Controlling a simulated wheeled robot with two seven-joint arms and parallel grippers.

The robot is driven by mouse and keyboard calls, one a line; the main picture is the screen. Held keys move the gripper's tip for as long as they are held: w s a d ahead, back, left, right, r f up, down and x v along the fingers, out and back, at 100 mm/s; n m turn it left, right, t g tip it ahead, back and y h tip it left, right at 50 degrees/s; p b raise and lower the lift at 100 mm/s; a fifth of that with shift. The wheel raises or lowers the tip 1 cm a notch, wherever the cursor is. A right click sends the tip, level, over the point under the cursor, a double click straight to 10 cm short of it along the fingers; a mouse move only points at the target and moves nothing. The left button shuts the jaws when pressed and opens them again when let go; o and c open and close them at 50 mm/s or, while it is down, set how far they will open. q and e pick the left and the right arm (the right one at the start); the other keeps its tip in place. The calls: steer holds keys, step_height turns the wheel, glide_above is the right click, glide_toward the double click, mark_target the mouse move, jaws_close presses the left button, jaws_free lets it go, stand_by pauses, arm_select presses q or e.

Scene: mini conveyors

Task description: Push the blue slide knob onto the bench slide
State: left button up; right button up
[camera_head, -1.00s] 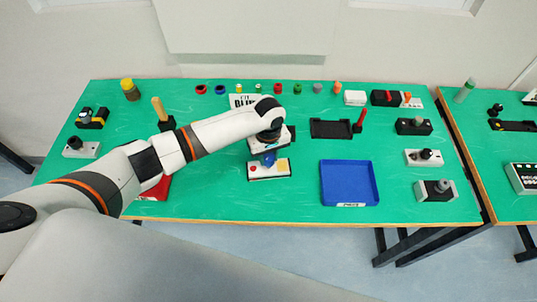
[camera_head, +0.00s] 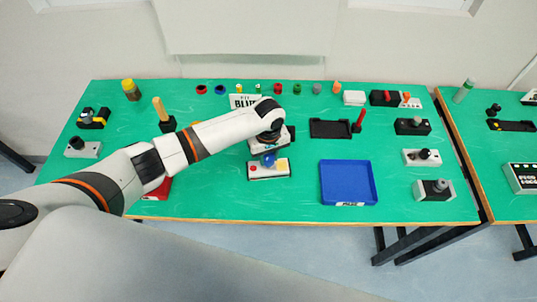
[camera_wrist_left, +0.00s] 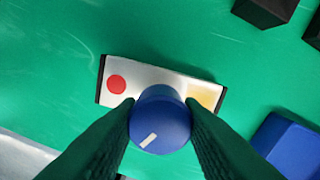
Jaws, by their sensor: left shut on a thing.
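The blue slide knob (camera_wrist_left: 160,124) is held between the two dark fingers of my left gripper (camera_wrist_left: 160,135) in the left wrist view. It is a round blue knob with a white mark on its face. In the head view the knob (camera_head: 268,160) shows small and blue below my left wrist. Behind the knob is a white box (camera_wrist_left: 145,75) with a red round spot, a yellow patch and dark ends. In the head view this box (camera_head: 269,174) lies on the green bench. The knob hides the box's middle, and I cannot tell whether they touch. My right gripper is not in view.
A blue tray (camera_head: 349,199) is to the right of the white box. A black tray (camera_head: 331,128) is behind it. Several small knobs and caps stand along the bench's back edge. The green bench (camera_head: 225,195) is clear just in front of the box.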

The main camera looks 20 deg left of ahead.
mark_target(269, 157)
arm_select(q)
steer(key=shift+f+b, duration=0.3)
steer(key=shift+f, duration=1.1)
steer(key=o, duration=1)
steer(key=shift+o, duration=0.2)
step_height(269, 157, up, 12)
steer(key=shift+b, duration=0.85)
steer(key=shift+f, duration=0.1)
